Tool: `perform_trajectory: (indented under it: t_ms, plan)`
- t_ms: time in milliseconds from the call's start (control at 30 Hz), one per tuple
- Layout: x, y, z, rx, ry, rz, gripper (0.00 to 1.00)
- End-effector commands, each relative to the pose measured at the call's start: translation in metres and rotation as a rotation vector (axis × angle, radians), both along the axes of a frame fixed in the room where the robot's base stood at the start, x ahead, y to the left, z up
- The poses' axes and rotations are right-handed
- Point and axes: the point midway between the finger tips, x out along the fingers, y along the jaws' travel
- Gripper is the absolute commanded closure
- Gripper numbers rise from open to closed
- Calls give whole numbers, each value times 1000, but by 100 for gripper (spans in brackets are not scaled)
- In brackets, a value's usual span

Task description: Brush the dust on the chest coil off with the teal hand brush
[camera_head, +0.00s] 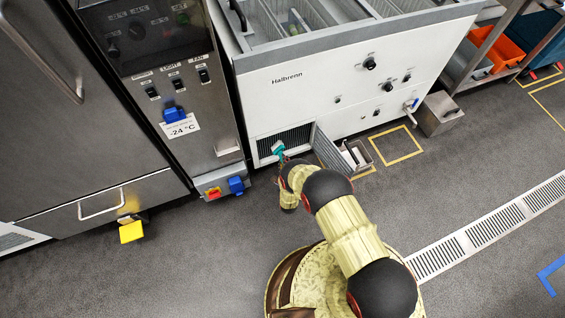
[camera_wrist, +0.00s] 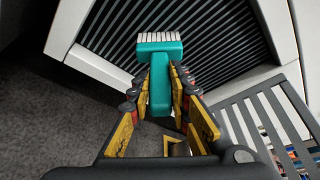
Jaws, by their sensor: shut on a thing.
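The teal hand brush (camera_wrist: 160,62) is held in my gripper (camera_wrist: 160,88), its handle between the two fingers. Its pale bristles point away from me toward the dark finned coil (camera_wrist: 225,42) behind the low opening of the white Halbrenn chest. Whether the bristles touch the fins I cannot tell. In the head view the brush (camera_head: 278,148) is at the coil opening (camera_head: 293,139), near its left end, with my gripper (camera_head: 281,158) just below it. I cannot make out dust on the fins.
A slatted grille panel (camera_wrist: 262,125) stands swung open at the right of the opening. Grey floor lies in front.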

Motion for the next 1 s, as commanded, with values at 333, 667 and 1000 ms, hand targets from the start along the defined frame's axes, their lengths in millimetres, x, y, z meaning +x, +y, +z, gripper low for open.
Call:
perform_trajectory:
  t_ms: [333, 667, 1000]
  plan:
    - [5, -9, 2, 1, -4, -2, 100]
    - [10, -23, 2, 1, -4, -1, 100]
    - [10, -24, 2, 1, -4, 0, 100]
